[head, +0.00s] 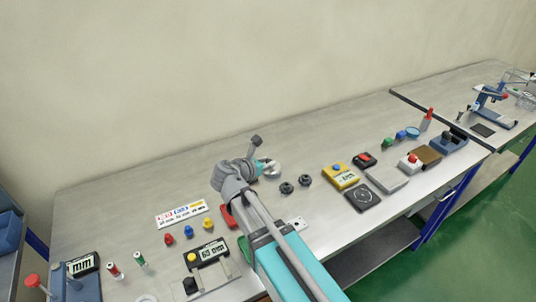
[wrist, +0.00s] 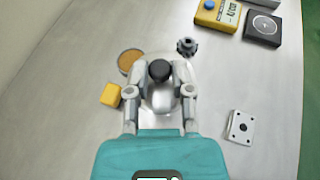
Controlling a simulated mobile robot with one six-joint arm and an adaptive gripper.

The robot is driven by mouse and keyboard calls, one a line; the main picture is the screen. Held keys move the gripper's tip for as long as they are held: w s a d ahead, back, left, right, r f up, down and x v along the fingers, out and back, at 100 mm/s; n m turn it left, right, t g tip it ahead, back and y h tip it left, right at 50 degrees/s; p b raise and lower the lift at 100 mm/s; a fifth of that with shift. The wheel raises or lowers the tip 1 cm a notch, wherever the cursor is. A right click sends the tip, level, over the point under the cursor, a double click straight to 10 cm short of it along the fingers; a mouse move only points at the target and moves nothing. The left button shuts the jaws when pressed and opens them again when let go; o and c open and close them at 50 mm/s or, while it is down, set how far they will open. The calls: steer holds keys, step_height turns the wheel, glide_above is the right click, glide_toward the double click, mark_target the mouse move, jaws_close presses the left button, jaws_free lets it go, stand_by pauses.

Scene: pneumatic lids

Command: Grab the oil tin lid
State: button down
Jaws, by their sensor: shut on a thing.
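My gripper (wrist: 160,72) has its two fingers closed in around a round black knob-like piece (wrist: 160,70), which I take to be the oil tin lid. A shiny silver body (wrist: 163,102) shows just behind it between the fingers. I cannot tell whether the black piece sits on the silver body or is apart from it. In the head view my gripper (head: 268,168) is low over the bench, partly hidden by my own wrist, and the held piece cannot be made out there.
Near the gripper in the wrist view are a yellow block (wrist: 110,95), a tan-topped round dish (wrist: 130,60), a dark toothed knob (wrist: 187,47) and a pale plate with a hole (wrist: 241,127). A yellow meter (head: 340,177) stands to the right. Free bench lies behind.

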steer(key=shift+s+r, duration=0.25)
steer(key=shift+s, duration=0.35)
